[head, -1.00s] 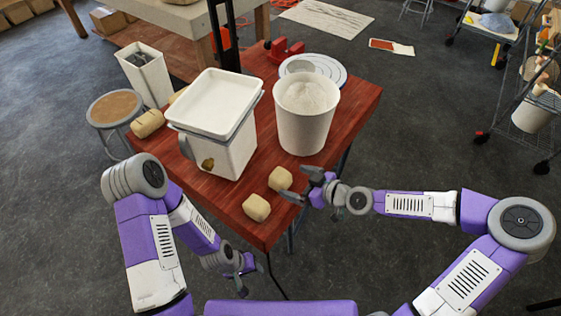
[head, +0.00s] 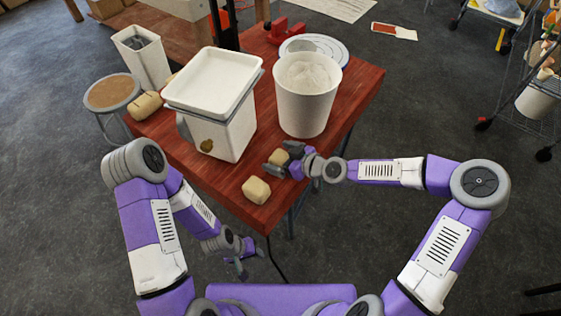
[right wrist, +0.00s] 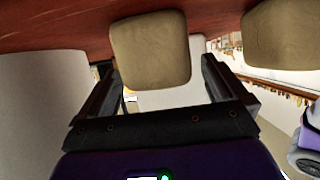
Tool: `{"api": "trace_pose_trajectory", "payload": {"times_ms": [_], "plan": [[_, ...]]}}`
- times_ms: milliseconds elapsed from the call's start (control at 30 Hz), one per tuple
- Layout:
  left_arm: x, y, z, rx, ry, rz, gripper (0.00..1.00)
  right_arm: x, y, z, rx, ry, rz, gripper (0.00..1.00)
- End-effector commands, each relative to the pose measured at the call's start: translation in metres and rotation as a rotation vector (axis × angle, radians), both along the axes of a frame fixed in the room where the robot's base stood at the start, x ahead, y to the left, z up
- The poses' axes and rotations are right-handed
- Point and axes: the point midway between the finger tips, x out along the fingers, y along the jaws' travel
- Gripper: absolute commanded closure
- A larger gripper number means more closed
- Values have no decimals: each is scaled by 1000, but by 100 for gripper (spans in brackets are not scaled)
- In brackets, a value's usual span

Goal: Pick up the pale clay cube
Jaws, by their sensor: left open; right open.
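The farther cube (head: 278,157) lies between the fingers of my right gripper (head: 283,160). In the right wrist view this cube (right wrist: 150,50) sits between the two spread fingers, with a gap visible at its right side. Whether the left finger touches it I cannot tell. The nearer cube (head: 256,189) lies closer to the table's front corner; it also shows in the right wrist view (right wrist: 286,35). My left gripper (head: 246,264) is open and empty, low in front of the table.
A white bucket of powder (head: 305,95) stands just behind the farther cube. A white container with a tray on top (head: 212,82) stands left of it. A tan loaf-like lump (head: 145,105) lies at the table's left edge. The table (head: 268,215) narrows to its front corner.

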Motion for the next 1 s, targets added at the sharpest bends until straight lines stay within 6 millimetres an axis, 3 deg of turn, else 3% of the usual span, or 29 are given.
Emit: {"api": "trace_pose_trajectory", "payload": {"times_ms": [67,500,767,1000], "plan": [[0,0,0,0,0,0,57,0,0,0,0,0,0,11],[0,0,0,0,0,0,57,0,0,0,0,0,1,78],[0,0,1,0,0,0,57,0,0,3,1,-4,0,80],[0,0,11,0,0,0,57,1,0,39,-1,-8,0,80]]}}
